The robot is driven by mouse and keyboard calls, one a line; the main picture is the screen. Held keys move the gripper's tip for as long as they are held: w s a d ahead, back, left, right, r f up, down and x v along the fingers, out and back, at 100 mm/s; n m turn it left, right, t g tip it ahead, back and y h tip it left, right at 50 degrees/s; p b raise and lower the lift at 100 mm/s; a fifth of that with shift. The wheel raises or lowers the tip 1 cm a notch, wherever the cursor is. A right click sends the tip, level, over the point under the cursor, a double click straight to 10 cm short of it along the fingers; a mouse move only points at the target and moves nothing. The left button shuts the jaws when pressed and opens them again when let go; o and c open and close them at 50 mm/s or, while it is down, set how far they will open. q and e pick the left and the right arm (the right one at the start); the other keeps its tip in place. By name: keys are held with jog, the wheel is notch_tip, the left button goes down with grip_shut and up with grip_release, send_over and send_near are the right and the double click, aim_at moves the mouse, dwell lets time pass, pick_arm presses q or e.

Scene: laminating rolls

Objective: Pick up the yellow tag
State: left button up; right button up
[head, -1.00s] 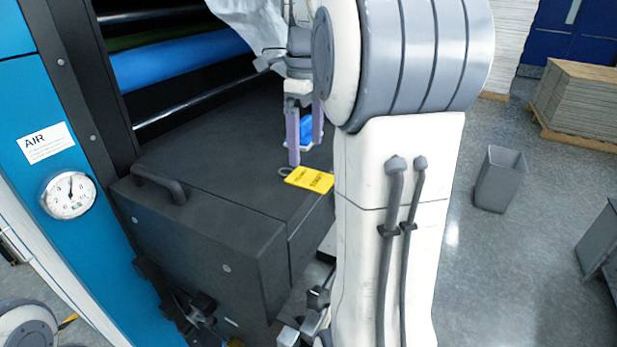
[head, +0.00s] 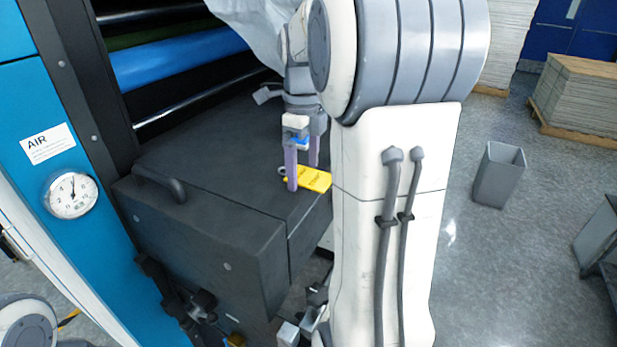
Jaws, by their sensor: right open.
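The yellow tag (head: 317,181) with dark print lies on the flat top of the dark grey machine cover, near its right edge. A small grey loop shows at its left end. My right gripper (head: 303,178) points down over the tag's left part, its two purple fingers apart. The near finger covers part of the tag's left end, and the far finger is behind it. I cannot tell whether either finger touches the tag. My left gripper is not in view.
The dark cover (head: 215,195) has a raised handle (head: 160,184) at its left. A blue roller (head: 180,58) lies behind it. My right arm hides the area to the right of the tag. A grey bin (head: 498,175) stands on the floor.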

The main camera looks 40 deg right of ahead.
aim_at(306, 178)
jog(key=c, duration=1.2)
jog(key=shift+c, duration=0.2)
jog(key=shift+r, duration=0.5)
jog(key=r+b, duration=0.1)
jog(key=r, duration=0.1)
jog(key=s+r, duration=0.1)
jog(key=shift+a+r+b, duration=0.2)
jog(key=shift+r+b, duration=0.15)
jog(key=s+a+r+b, duration=0.2)
jog(key=s+a+r, duration=0.2)
jog(key=s, duration=0.5)
notch_tip(306, 178, up, 2)
jog(key=shift+s+r, duration=0.25)
jog(key=shift+s, duration=0.1)
